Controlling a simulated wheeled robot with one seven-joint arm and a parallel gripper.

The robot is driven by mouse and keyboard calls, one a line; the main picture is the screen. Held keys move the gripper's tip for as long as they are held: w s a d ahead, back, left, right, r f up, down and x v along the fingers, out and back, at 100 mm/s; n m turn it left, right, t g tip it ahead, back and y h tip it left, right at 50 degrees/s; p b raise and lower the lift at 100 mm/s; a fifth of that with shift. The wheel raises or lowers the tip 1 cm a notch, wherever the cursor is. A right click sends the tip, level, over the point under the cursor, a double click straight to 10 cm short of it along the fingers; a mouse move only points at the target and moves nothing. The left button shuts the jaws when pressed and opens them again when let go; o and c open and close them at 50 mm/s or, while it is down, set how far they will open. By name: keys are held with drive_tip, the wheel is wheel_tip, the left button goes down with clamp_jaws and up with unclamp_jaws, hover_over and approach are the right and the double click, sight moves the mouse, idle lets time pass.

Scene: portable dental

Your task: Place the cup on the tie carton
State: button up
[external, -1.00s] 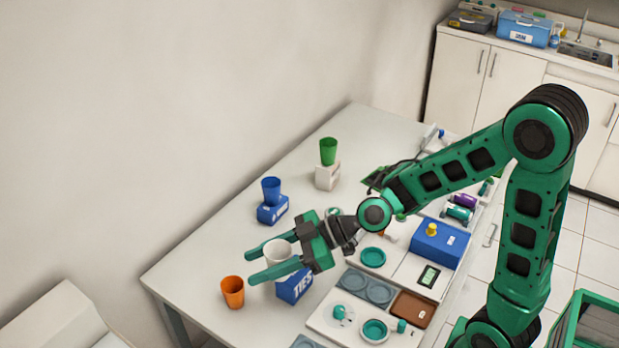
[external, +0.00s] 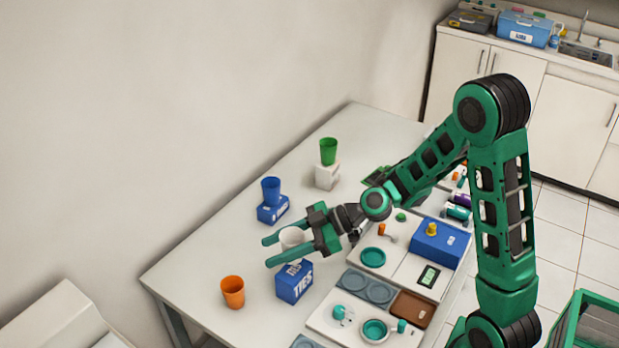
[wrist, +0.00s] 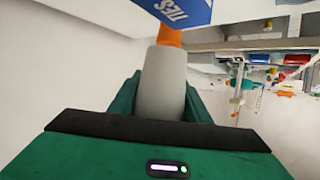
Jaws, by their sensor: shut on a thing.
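A white cup (external: 292,238) is between the two green fingers of my gripper (external: 269,251), which is shut on it. The cup also fills the middle of the wrist view (wrist: 163,88), with a finger on each side. The blue tie carton (external: 294,284), marked TIES, stands on the table just below the cup and the lower finger in the external view. It also shows at the top of the wrist view (wrist: 178,12). The cup appears raised off the table; its exact height and offset from the carton I cannot tell.
An orange cup (external: 232,291) stands left of the carton. A blue cup (external: 271,190) sits on a blue box (external: 272,210), and a green cup (external: 328,151) on a white box (external: 327,177). Trays and dental items fill the table's right side.

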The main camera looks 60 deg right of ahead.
drive_tip(key=shift+f, duration=2.05)
drive_tip(key=shift+f, duration=0.15)
drive_tip(key=o, duration=1)
drive_tip(key=shift+d+r, duration=0.2)
drive_tip(key=shift+r, duration=0.05)
drive_tip(key=v, duration=1.1)
drive_tip(key=shift+s+d, duration=0.25)
drive_tip(key=shift+s, duration=0.1)
